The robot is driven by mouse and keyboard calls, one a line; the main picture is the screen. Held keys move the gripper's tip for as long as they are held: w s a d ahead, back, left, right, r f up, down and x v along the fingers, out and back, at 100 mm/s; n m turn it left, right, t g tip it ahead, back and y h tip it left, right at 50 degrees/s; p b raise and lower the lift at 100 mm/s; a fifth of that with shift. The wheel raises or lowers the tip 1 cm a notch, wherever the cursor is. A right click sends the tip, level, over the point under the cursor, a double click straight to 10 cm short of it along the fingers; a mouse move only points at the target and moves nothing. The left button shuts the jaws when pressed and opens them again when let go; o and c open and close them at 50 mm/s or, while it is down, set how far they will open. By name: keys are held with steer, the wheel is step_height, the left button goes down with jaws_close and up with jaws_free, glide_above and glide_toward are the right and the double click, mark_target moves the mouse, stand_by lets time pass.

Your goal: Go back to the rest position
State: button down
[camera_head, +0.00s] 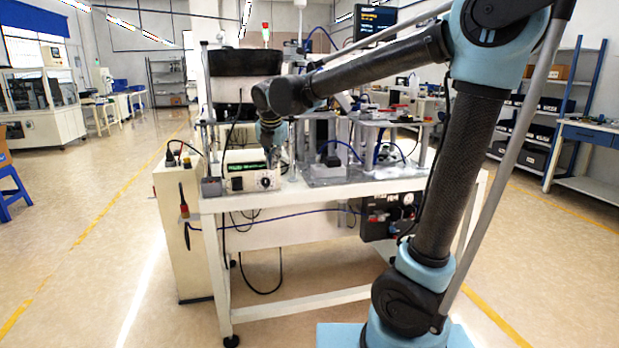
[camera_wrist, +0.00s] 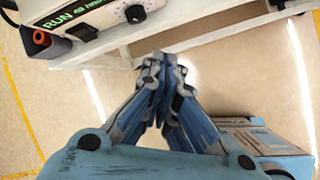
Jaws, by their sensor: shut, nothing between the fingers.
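My gripper (camera_wrist: 163,65) is shut, its fingertips together and nothing between them in the wrist view. In the head view my gripper (camera_head: 272,166) hangs at the end of my bent arm, in front of the bowl feeder bench, near the controller box. The controller box (camera_head: 238,178) has a green display and a dial and stands on the bench's front left. In the wrist view the controller box (camera_wrist: 75,12) shows at the top left, with its knob beyond the fingertips. The fingertips appear apart from it.
The white bench (camera_head: 330,193) carries a dark feeder bowl (camera_head: 245,62) and several fixtures. A beige cabinet (camera_head: 178,230) stands at its left end. A blue-framed bench (camera_head: 590,135) and shelves are at the right. The floor (camera_head: 80,270) at the left is clear.

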steer(key=s+d+f+m+g, duration=0.1)
steer(key=s+d+f+m, duration=0.15)
steer(key=d+m, duration=0.4)
steer(key=s+d+f+m+h, duration=0.15)
steer(key=s+d+m, duration=0.25)
steer(key=d, duration=0.6)
steer(key=s+d+f+m+g, duration=0.1)
steer(key=s+d+f+m, duration=0.2)
steer(key=d+m, duration=0.4)
steer(key=s+d+f+m+g, duration=0.1)
steer(key=s+d+f+m, duration=1)
steer(key=s+f+m, duration=0.2)
steer(key=shift+s+d+m, duration=0.35)
steer(key=shift+s+m, duration=0.7)
steer(key=shift+y, duration=0.25)
steer(key=shift+w+f, duration=0.15)
steer(key=shift+w, duration=0.3)
stand_by(1.8)
